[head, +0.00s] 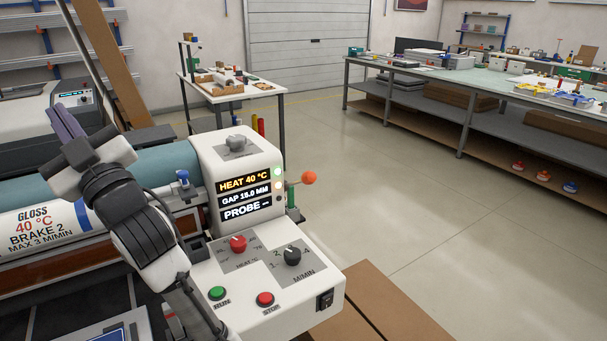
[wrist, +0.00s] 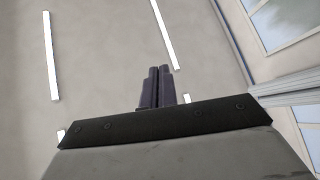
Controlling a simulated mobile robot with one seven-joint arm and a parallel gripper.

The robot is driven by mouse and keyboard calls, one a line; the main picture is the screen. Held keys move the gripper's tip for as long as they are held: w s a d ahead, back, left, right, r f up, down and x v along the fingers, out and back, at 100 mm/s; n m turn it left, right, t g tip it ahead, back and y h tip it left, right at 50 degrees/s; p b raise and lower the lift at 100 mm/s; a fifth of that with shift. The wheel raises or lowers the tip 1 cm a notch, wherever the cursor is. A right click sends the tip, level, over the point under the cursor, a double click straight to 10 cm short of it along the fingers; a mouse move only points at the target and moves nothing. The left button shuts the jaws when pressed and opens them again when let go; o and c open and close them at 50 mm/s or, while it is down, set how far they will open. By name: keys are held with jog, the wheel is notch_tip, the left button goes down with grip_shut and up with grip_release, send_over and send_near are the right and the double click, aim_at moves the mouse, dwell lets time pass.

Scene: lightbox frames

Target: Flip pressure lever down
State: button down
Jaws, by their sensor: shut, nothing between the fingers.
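A lever with an orange ball knob (head: 309,178) sticks out from the right side of the white machine head (head: 235,180), about level with the displays. Its pivot is mostly hidden behind the housing. My gripper (head: 60,118) is at the upper left of the head view, raised above the teal roller and well apart from the lever. Its purple fingers are shut and empty. In the wrist view the shut fingers (wrist: 158,85) point up toward the ceiling, and the lever is not in that view.
The control panel carries a red knob (head: 238,243), black knob (head: 292,256), green button (head: 217,293), red button (head: 265,299) and black switch (head: 325,299). A small cart (head: 232,92) stands behind; a long workbench (head: 470,84) is at right. The floor between is clear.

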jog(key=w+d+f+m+t+h+b, duration=0.1)
jog(key=w+d+f+h, duration=0.2)
jog(key=w, duration=0.4)
jog(key=w+d+f+m+h, duration=0.1)
jog(key=w+d+f+h, duration=0.1)
jog(key=w+d+h, duration=0.3)
jog(key=m+g+h+b, duration=0.2)
jog(key=g+h+b, duration=0.1)
jog(key=g+h, duration=0.25)
send_near(305, 175)
notch_tip(305, 175, up, 5)
jog(key=w+a, duration=0.2)
jog(key=shift+s+a+f+g+y, duration=0.15)
jog(key=shift+s+a+g+y, duration=0.05)
jog(key=shift+g+y, duration=0.05)
jog(key=w+a+f+p, duration=0.1)
jog(key=w+f+p, duration=0.1)
jog(key=w+a+f+p, duration=0.1)
jog(key=w+f+p, duration=0.1)
jog(key=w+a+f+p, duration=0.1)
jog(key=w+f+p, duration=0.1)
jog(key=shift+a+f, duration=0.2)
jog(key=shift+s+d+f, duration=0.2)
jog(key=shift+f, duration=0.15)
